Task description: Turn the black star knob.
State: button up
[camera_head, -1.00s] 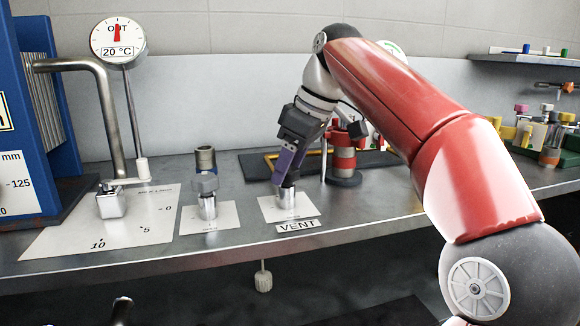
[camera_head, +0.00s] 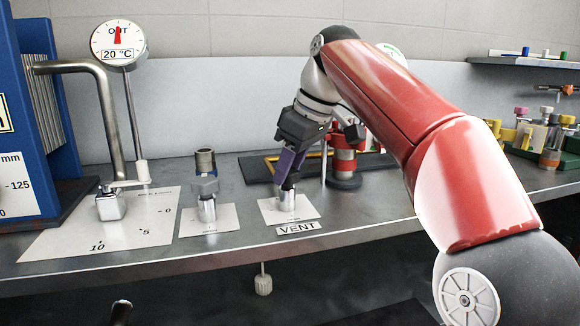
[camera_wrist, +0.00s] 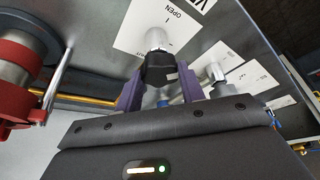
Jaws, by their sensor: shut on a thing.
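The black star knob (camera_wrist: 158,74) sits on top of a short metal stem that stands on a white card by the VENT label. In the head view, only a dark bit of the knob (camera_head: 287,187) shows below my purple fingers. My gripper (camera_head: 287,181) comes down on it at a tilt. In the wrist view, my gripper (camera_wrist: 159,88) has one purple finger on each side of the knob, shut on it. The card (camera_wrist: 140,32) shows the word OPEN. The VENT label (camera_head: 298,228) lies in front of the card.
A grey-knobbed valve (camera_head: 206,190) stands to the left, with a lever valve (camera_head: 111,205) beyond it. A dial (camera_head: 118,41) reading 20 °C stands behind. A red and grey cylinder (camera_head: 344,160) stands close on the right. The bench front is clear.

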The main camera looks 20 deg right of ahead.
jog(key=m+t+h, duration=0.1)
jog(key=m, duration=0.2)
jog(key=shift+s+a+b, duration=0.1)
jog(key=shift+a+b, duration=0.05)
jog(key=shift+b, duration=0.15)
jog(key=m+p, duration=0.1)
jog(key=m, duration=0.1)
jog(key=shift+a+r+m+h, duration=0.1)
jog(key=shift+r+m+h, duration=0.05)
jog(key=shift+m+h, duration=0.25)
jog(key=m+h+p, duration=0.1)
jog(key=m, duration=0.2)
jog(key=shift+m+t+p, duration=0.3)
jog(key=shift+p, duration=0.1)
jog(key=m+h, duration=0.1)
jog(key=m, duration=0.2)
jog(key=shift+a+m+h, duration=0.15)
jog(key=shift+m+h, duration=0.25)
jog(key=m+g+h, duration=0.1)
jog(key=m, duration=0.2)
jog(key=m+g+h, duration=0.1)
jog(key=m, duration=0.3)
jog(key=shift+w+a, duration=0.15)
jog(key=shift+w, duration=0.05)
jog(key=m+g+h, duration=0.1)
jog(key=m, duration=0.2)
jog(key=shift+m, duration=0.3)
jog(key=shift+w+m+g, duration=0.1)
jog(key=shift+m+g, duration=0.7)
jog(key=shift+m, duration=0.8)
